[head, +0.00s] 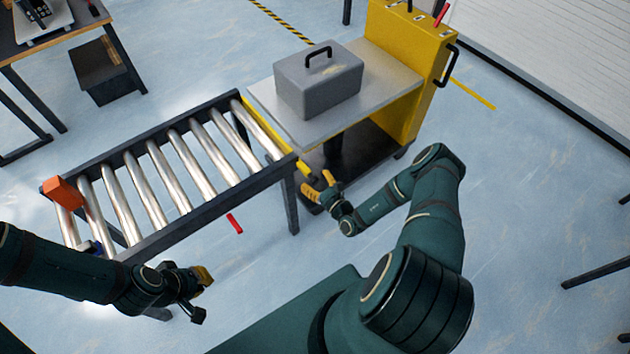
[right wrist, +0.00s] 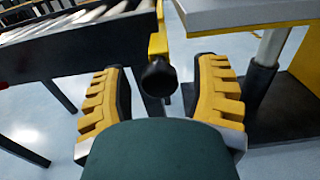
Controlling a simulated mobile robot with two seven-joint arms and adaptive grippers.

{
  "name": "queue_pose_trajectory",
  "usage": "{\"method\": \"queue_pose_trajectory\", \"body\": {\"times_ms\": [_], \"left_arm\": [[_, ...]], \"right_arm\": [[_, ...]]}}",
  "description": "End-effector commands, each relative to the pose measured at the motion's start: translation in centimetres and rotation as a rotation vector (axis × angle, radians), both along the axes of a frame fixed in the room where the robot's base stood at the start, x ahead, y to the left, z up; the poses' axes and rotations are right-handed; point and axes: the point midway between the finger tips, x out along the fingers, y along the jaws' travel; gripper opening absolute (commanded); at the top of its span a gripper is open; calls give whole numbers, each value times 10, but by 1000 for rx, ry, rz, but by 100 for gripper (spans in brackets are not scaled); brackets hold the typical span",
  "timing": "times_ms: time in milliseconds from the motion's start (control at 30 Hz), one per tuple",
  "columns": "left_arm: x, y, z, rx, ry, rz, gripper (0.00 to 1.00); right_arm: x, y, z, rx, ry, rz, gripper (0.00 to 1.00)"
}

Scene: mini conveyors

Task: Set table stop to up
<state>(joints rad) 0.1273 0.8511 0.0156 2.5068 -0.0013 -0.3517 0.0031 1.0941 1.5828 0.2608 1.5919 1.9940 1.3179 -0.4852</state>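A yellow bar (head: 262,128), which looks like the table stop, lies along the gap between the roller conveyor and the lift table. In the right wrist view its yellow end (right wrist: 157,45) has a round black knob (right wrist: 158,78) below it. I cannot tell for sure whether the stop is up or down. My right gripper (head: 320,186) is at the near end of the bar. Its yellow-padded fingers (right wrist: 161,92) are spread on either side of the knob, apart from it. My left gripper (head: 201,294) is open and empty in front of the conveyor, far from the stop.
A grey case (head: 318,85) with a black handle stands on the grey tabletop (head: 390,92) of the yellow cart (head: 413,45). An orange block (head: 62,193) sits at the conveyor's left end. A red handle (head: 234,223) shows below the conveyor's near rail (head: 200,212).

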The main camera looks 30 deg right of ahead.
Motion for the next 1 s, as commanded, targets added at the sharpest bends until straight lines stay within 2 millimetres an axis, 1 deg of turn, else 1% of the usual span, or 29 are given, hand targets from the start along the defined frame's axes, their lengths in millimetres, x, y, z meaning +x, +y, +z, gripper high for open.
{"method": "queue_pose_trajectory", "body": {"times_ms": [33,67,100,133,167,333,433,567,700,800,900,1000], "left_arm": [[0,0,0,0,0,0,0],[0,0,0,0,0,0,0],[0,0,0,0,0,0,0],[0,0,0,0,0,0,0],[0,0,0,0,0,0,0],[0,0,1,0,0,0,0],[0,0,5,0,1,0,0],[-2,0,18,-1,4,0,0],[-2,0,36,-1,4,3,0],[2,0,47,1,-3,8,0],[5,1,53,2,-10,13,0],[6,1,54,3,-12,15,0]], "right_arm": [[0,0,0,0,0,0,40],[0,0,0,0,0,0,30],[0,0,0,0,0,0,16],[0,0,0,0,0,0,5],[0,0,0,0,0,0,0],[0,0,1,0,0,0,0],[0,0,6,0,0,0,0],[0,-1,21,1,-2,-1,0],[0,-1,42,1,-4,-2,0],[0,0,56,0,-5,-1,0],[0,0,63,0,-5,0,0],[0,0,64,-1,-4,0,0]]}}
